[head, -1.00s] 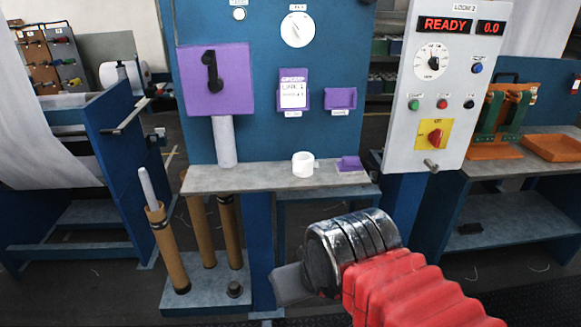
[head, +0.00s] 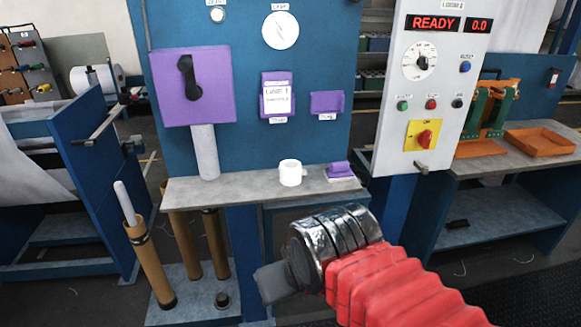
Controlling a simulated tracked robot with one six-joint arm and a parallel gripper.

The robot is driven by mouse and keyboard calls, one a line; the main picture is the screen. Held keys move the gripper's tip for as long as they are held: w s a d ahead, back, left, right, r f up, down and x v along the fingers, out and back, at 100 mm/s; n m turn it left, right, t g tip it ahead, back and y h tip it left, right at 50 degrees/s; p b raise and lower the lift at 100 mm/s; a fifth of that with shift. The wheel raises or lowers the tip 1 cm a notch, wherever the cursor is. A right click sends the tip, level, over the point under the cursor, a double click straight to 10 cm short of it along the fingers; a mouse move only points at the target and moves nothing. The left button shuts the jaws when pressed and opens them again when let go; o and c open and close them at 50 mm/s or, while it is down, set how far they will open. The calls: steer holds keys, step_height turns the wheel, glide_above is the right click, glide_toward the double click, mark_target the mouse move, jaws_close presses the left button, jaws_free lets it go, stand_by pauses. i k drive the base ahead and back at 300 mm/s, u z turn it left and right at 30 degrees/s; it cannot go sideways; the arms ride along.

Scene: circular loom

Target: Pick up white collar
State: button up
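The white collar (head: 290,173) is a short white ring standing on the narrow grey shelf (head: 235,188) in front of the blue panel. My gripper (head: 272,284) is at the end of my red-sleeved arm, low in the middle of the view. It is below and nearer than the shelf, apart from the collar. Its fingers point left and show as one dark grey block, so I cannot see whether there is a gap between them.
A small purple block (head: 341,170) sits right of the collar. A grey upright tube (head: 204,152) stands to its left under a purple plate (head: 190,87). Brown tubes (head: 150,264) stand below the shelf. The control panel (head: 428,90) reading READY is at the right.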

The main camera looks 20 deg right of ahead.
mark_target(292, 172)
steer(key=i, duration=0.85)
steer(key=u, duration=0.1)
